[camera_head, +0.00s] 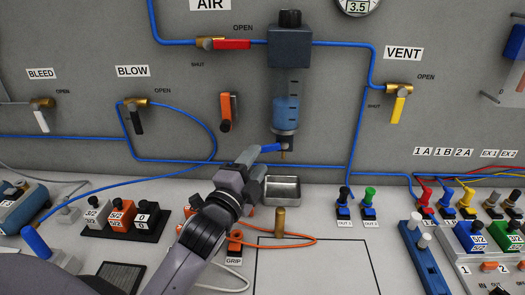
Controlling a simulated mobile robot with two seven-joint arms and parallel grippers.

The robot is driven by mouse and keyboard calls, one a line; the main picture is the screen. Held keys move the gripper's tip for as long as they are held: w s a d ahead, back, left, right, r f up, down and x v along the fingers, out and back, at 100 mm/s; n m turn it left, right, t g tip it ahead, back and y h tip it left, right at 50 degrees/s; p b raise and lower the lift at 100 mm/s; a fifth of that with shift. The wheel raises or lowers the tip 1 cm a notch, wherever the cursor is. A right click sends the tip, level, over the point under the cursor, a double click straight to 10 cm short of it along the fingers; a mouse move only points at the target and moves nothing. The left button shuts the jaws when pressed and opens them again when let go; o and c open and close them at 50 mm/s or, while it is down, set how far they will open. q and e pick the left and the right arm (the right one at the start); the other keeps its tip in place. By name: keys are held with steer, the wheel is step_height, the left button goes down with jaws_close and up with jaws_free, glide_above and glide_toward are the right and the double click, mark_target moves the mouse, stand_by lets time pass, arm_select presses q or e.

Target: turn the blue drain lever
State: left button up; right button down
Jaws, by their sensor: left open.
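The blue drain lever (271,148) sits at the bottom of the clear filter bowl (286,98), on a dark fitting with a small brass tip (283,156). The lever points left and slightly down from the fitting. My left gripper (259,158) is open, with its fingers at the lever's left end. They cover part of that end, and I cannot tell whether they touch it. The bowl holds blue liquid in its lower part. My right gripper is not in view.
A metal tray (283,190) stands under the drain, just right of my gripper. A brass post (280,221) and an orange cable (300,240) lie in front. An orange lever (226,110) and a red lever (232,44) are on the wall nearby. The outlined square (315,270) is clear.

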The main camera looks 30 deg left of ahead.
mark_target(265, 150)
arm_select(q)
steer(key=shift+w+a+r, duration=0.1)
steer(key=shift+w+r, duration=0.05)
steer(key=shift+w, duration=1.55)
jaws_close()
steer(key=shift+w+d+f+n+t+y+b, duration=0.15)
steer(key=shift+f+n+t+y+b, duration=0.15)
steer(key=shift+n+b, duration=0.45)
steer(key=shift+s+d+f+n+t+y+b, duration=0.1)
steer(key=shift+f+n+t+b, duration=0.2)
steer(key=shift+n+b, duration=0.4)
jaws_free()
